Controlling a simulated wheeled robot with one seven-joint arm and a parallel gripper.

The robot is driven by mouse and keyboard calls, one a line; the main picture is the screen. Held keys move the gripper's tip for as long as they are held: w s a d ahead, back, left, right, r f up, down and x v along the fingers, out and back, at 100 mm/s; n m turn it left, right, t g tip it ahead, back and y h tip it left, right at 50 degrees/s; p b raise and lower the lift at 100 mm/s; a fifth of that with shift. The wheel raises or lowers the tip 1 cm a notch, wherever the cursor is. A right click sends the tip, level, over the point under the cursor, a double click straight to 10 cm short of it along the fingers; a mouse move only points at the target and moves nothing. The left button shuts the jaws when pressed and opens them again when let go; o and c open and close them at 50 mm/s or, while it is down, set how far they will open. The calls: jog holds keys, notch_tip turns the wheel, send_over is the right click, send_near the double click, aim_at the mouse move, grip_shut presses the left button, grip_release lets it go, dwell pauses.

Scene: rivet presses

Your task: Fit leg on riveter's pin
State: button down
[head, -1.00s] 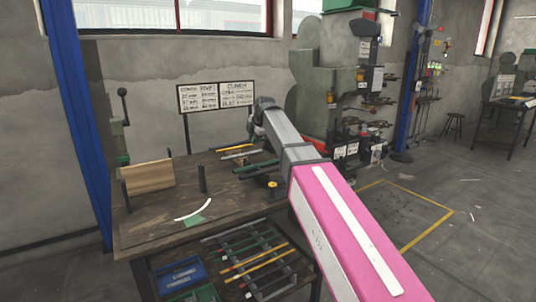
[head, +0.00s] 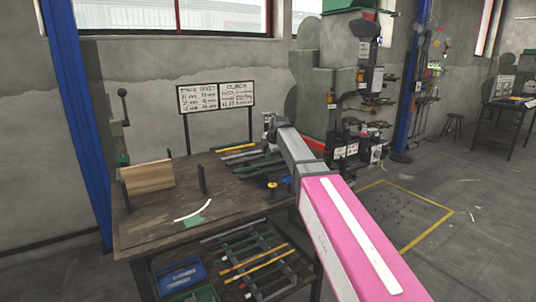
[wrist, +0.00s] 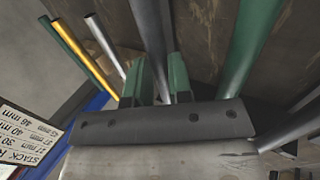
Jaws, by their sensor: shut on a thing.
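My gripper (wrist: 158,78) shows in the wrist view as two green fingers shut on a grey leg (wrist: 150,35), a metal rod running away between them. In the head view my arm reaches over the back right of the workbench, and the leg and fingers cannot be made out there. The riveter (head: 345,95) is a tall grey-green press standing behind and to the right of the bench. Its pin cannot be made out in either view.
The dark workbench (head: 150,228) holds several loose rods, a brown roll (head: 148,177) and upright posts. Green (wrist: 252,40) and yellow (wrist: 76,45) rods lie near my gripper in the wrist view. A sign (head: 216,96) stands behind. Floor at right is open.

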jog(key=shift+f, duration=0.35)
jog(key=c, duration=1)
grip_release()
jog(key=shift+c, duration=0.2)
jog(key=shift+r, duration=0.35)
jog(key=v, duration=1.2)
jog(key=shift+s, duration=0.1)
